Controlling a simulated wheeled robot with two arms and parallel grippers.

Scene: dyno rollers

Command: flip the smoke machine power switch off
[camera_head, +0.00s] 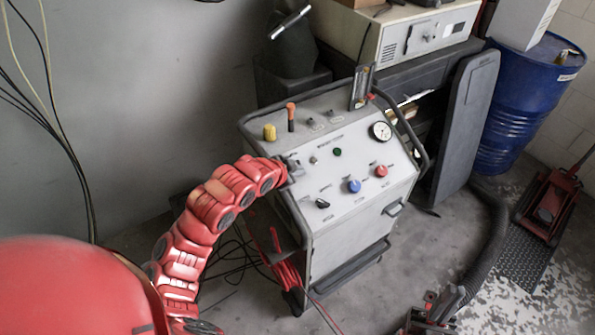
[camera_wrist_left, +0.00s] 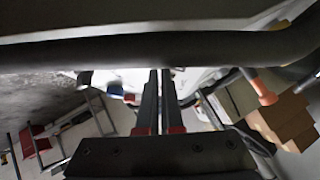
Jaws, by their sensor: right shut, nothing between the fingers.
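The smoke machine (camera_head: 355,215) is a grey cart with a sloped control panel. A black switch (camera_head: 322,203) sits low on its left side; its position is too small to tell. My left gripper (camera_head: 294,167) is at the panel's upper left edge, above and left of that switch. In the left wrist view its two dark fingers (camera_wrist_left: 160,95) lie close together with a thin gap, and nothing shows between them. A dark bar (camera_wrist_left: 120,50) crosses in front of that view.
The panel also bears a blue knob (camera_head: 354,186), a red knob (camera_head: 381,171), a gauge (camera_head: 381,131), a yellow knob (camera_head: 269,132) and an orange handle (camera_head: 291,117). A dark tube frame rims the cart. A blue drum (camera_head: 520,105) and red floor jack (camera_head: 550,205) stand right.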

